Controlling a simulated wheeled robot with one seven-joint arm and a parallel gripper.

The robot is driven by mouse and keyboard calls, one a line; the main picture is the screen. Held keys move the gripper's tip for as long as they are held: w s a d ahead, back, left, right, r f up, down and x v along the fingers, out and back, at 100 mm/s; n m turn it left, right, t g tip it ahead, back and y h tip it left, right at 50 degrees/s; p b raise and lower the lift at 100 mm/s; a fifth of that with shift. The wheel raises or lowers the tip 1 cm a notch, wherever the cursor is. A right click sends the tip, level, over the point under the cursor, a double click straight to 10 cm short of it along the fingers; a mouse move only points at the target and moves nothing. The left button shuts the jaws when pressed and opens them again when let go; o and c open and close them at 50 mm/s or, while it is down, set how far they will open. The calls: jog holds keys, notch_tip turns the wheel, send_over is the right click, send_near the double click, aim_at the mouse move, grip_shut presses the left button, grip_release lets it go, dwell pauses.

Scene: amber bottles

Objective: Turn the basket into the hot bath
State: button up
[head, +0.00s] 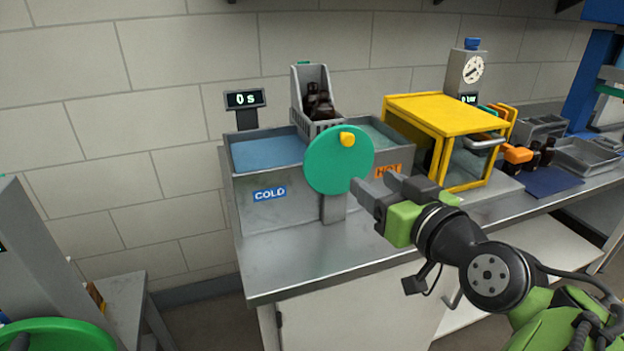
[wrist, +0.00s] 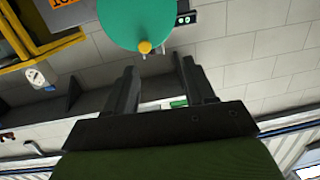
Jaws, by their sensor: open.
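The grey basket (head: 310,92) holds dark bottles (head: 321,102) and sits raised and tilted between the two baths in the head view. The cold bath (head: 268,190) is on the left and the hot bath (head: 392,150) on the right, partly hidden by the wheel and my gripper. A green wheel (head: 330,165) with a yellow knob (head: 347,139) stands in front of them; the wrist view shows the wheel (wrist: 135,18) and knob (wrist: 144,47) too. My gripper (head: 362,190) is open and empty, just right of and below the wheel, apart from the knob.
A display (head: 245,99) reading 0 s stands behind the cold bath. A yellow-framed box (head: 445,112) with a handle stands right of the hot bath. Trays and bottles lie further right on the bench. The bench top (head: 290,262) in front of the cold bath is clear.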

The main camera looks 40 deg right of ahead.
jog(key=s+d+h, duration=0.2)
jog(key=t+p, duration=0.1)
jog(key=p, duration=0.3)
send_near(349, 140)
jog(key=x, duration=0.8)
jog(key=shift+w+d, duration=0.15)
jog(key=shift+w, duration=0.1)
grip_shut()
